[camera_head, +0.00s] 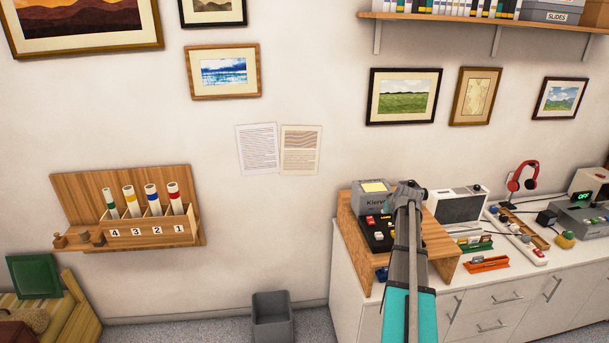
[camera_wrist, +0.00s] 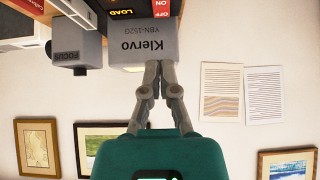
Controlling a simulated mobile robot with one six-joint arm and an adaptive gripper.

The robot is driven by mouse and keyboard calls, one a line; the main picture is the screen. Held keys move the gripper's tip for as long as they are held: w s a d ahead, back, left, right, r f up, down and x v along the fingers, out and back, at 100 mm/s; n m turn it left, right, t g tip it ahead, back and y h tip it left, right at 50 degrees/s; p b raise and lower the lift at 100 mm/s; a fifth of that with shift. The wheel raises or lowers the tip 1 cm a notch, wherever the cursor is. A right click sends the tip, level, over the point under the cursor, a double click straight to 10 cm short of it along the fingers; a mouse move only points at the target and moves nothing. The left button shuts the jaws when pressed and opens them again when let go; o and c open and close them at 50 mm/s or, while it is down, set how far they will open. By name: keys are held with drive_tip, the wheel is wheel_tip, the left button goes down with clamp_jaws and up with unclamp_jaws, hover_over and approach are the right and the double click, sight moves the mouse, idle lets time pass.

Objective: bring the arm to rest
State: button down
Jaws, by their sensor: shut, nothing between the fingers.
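My arm reaches up from the bottom of the head view, over the wooden stand on the cabinet. My gripper (camera_head: 408,188) is at its far end, beside the grey Kiervo device (camera_head: 368,201). In the wrist view, which is upside down, the gripper (camera_wrist: 158,66) has its fingers together with nothing between them. The fingertips overlap the lower edge of the grey device (camera_wrist: 144,46) there; I cannot tell whether they touch it. My arm hides part of the stand and the device's right side.
The wooden stand (camera_head: 352,240) on the white cabinet (camera_head: 345,285) holds a black control box (camera_head: 378,238). A wall shelf (camera_head: 480,22) is above. Framed prints hang behind, including a green landscape (camera_head: 403,97).

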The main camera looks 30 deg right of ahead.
drive_tip(key=a+f+n+g+y+b, duration=0.1)
drive_tip(key=a+f, duration=0.1)
drive_tip(key=a, duration=0.7)
drive_tip(key=a+f+g+y+b, duration=0.1)
drive_tip(key=a+f, duration=0.1)
drive_tip(key=a, duration=0.7)
drive_tip(key=s+a+f+g+b, duration=0.1)
drive_tip(key=s+a, duration=0.4)
drive_tip(key=a, duration=0.6)
drive_tip(key=s+a+f+n+g+b, duration=0.1)
drive_tip(key=s+a+f+g, duration=0.2)
drive_tip(key=a, duration=0.9)
drive_tip(key=s+a+f+n+g+b, duration=0.1)
drive_tip(key=s+a+f+g+b, duration=0.1)
drive_tip(key=s+a, duration=0.7)
drive_tip(key=a+f, duration=0.1)
drive_tip(key=a, duration=0.2)
drive_tip(key=shift+y, duration=0.3)
